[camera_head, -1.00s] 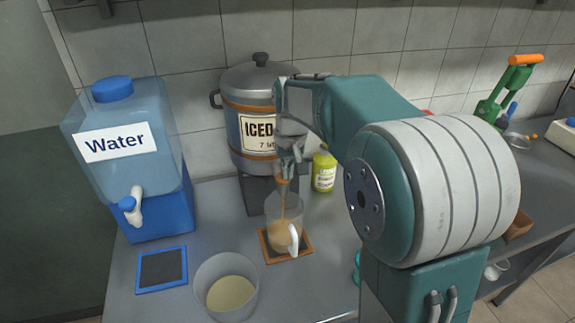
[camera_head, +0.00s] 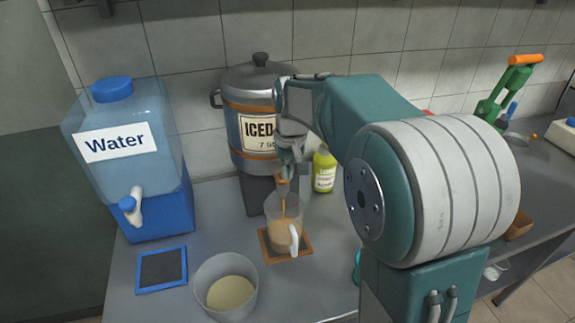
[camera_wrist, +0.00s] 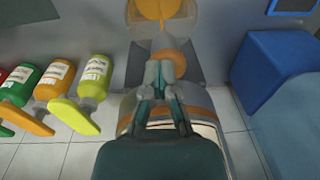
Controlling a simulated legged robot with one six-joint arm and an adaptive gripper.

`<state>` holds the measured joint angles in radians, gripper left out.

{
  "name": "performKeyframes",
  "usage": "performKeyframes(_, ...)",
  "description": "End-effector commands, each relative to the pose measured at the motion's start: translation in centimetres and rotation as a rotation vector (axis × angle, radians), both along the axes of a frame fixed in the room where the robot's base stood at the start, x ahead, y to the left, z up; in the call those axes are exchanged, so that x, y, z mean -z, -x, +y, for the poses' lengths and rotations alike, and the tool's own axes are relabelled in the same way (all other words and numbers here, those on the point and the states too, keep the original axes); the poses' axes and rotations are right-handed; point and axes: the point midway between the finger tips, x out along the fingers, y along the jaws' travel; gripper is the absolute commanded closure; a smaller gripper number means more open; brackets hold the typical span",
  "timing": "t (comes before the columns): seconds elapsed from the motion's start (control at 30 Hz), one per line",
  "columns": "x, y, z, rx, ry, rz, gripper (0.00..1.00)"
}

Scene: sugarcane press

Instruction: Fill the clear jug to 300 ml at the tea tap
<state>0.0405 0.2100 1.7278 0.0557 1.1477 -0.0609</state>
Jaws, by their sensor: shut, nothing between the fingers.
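The clear jug (camera_head: 283,233) stands upright on an orange-framed mat (camera_head: 297,245) below the iced tea urn (camera_head: 232,105). Its white handle faces front right. An orange-brown stream runs from the tap (camera_head: 283,184) into it, and tan liquid fills a good part of it. I cannot read a level mark. In the wrist view the jug (camera_wrist: 165,10) shows at the top edge, beyond the orange tap part (camera_wrist: 170,65). My gripper (camera_wrist: 163,82) is shut and empty, with its fingertips at the tap. In the head view my gripper (camera_head: 287,158) partly covers the tap.
A water dispenser (camera_head: 122,150) with a blue-framed mat (camera_head: 161,269) stands at left. A clear bowl (camera_head: 227,287) with pale contents sits in front. A yellow-green bottle (camera_head: 324,169) stands close right of the urn. Several bottles (camera_wrist: 52,82) line the wrist view's left.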

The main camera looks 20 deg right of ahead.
Motion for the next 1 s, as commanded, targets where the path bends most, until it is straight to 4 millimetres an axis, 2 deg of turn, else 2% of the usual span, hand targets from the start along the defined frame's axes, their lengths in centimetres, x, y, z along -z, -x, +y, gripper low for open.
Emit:
performKeyframes(0.03,0.9,0.3,0.0,0.0,-0.001,0.023,1.0)
performKeyframes(0.07,0.8,0.3,0.0,0.0,-0.001,0.022,1.0)
performKeyframes(0.23,-0.6,0.5,0.1,-0.001,-0.001,0.017,1.0)
performKeyframes(0.7,-10.7,1.3,-0.2,0.0,0.0,-0.003,1.0)
performKeyframes(0.83,-12.7,1.4,-0.3,0.0,0.0,-0.002,1.0)
performKeyframes(1.0,-13.8,1.5,-0.4,0.0,0.0,0.0,1.0)
